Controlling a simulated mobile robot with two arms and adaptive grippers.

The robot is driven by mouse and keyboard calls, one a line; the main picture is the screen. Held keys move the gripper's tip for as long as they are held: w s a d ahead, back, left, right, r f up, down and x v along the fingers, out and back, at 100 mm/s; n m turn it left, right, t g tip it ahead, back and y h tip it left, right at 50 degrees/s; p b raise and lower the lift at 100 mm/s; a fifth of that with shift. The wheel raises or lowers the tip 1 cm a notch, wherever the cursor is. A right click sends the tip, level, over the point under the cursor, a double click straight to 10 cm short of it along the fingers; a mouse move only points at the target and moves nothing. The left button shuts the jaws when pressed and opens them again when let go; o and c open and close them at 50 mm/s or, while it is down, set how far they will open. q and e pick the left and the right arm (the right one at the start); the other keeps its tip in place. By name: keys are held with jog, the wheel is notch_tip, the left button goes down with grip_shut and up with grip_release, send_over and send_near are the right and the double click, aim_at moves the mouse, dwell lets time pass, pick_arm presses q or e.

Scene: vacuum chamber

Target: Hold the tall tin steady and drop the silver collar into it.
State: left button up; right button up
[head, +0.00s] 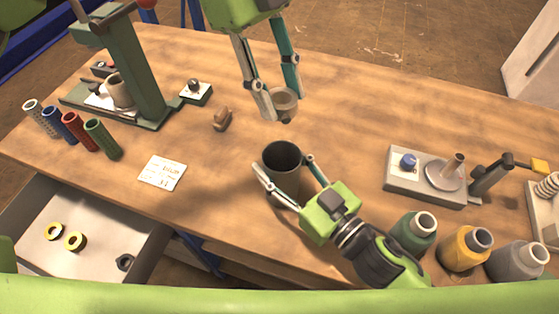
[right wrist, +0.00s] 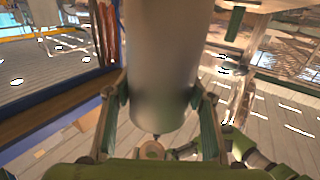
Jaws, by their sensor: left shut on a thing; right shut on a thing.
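The tall tin (head: 284,184) stands on the workbench with its dark open mouth facing up. My right gripper (head: 283,164) is shut on the tin, one finger on each side. In the right wrist view the tin (right wrist: 168,60) is a large grey cylinder between the fingers (right wrist: 160,98). My left gripper (head: 282,104) is shut on the silver collar (head: 285,99), a short greyish ring. It holds the collar beyond the tin's mouth in the picture, apart from it. The tin's inside is too dark to make out.
The wooden workbench (head: 340,120) has free room right of the tin. A small brown object (head: 222,119) and a white card (head: 162,173) lie to the left. A green press (head: 136,70) stands far left. Several bottles (head: 465,248) and a grey device (head: 430,176) stand right. A drawer (head: 95,231) is open.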

pick_arm(q)
notch_tip(320, 180, down, 9)
jog(key=shift+r, duration=0.15)
dwell(0.9)
jog(key=o, duration=1.4)
jog(key=v, duration=1.2)
pick_arm(e)
jog(key=o, duration=1.3)
jog(key=shift+c, duration=0.2)
